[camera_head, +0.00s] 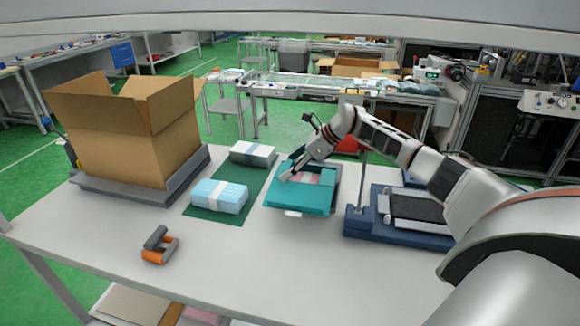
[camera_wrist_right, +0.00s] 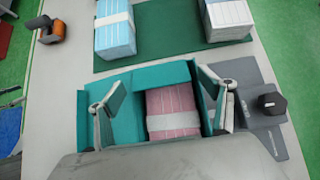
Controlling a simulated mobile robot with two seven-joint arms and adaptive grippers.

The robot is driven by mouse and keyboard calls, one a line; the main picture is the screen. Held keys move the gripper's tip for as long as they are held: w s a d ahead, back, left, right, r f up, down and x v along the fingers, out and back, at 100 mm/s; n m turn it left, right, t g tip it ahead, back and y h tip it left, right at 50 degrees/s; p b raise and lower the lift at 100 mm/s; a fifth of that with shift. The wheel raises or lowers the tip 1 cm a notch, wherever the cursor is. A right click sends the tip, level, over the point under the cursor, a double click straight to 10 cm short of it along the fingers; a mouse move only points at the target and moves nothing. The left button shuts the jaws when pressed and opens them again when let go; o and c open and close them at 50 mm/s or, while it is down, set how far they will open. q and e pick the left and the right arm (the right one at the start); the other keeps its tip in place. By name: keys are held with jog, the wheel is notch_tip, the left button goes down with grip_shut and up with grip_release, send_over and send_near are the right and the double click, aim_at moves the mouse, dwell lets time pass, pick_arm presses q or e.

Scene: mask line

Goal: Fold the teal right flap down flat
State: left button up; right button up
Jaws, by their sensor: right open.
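A teal carton (camera_head: 297,199) stands near the middle of the table in the head view. A pink banded bundle (camera_wrist_right: 172,108) lies inside it and shows through the partly open top. The wide panel at the carton's near end looks folded over flat. The teal right flap (camera_head: 328,178) is along the carton's right side; I cannot tell its angle, and my gripper's body covers much of that side in the right wrist view. My right gripper (camera_head: 287,176) is open above the carton, its fingers spread (camera_wrist_right: 163,84) either side of the opening. My left gripper is out of view.
A blue bundle (camera_head: 219,196) and a white bundle (camera_head: 253,153) lie on a dark green mat (camera_head: 207,213) left of the carton. A cardboard box (camera_head: 140,145) stands further left. An orange-grey tool (camera_head: 159,245) is at front left. A blue-based device (camera_head: 385,230) stands right.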

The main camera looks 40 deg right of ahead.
jog(key=v, duration=0.7)
jog(key=shift+s+r, duration=0.2)
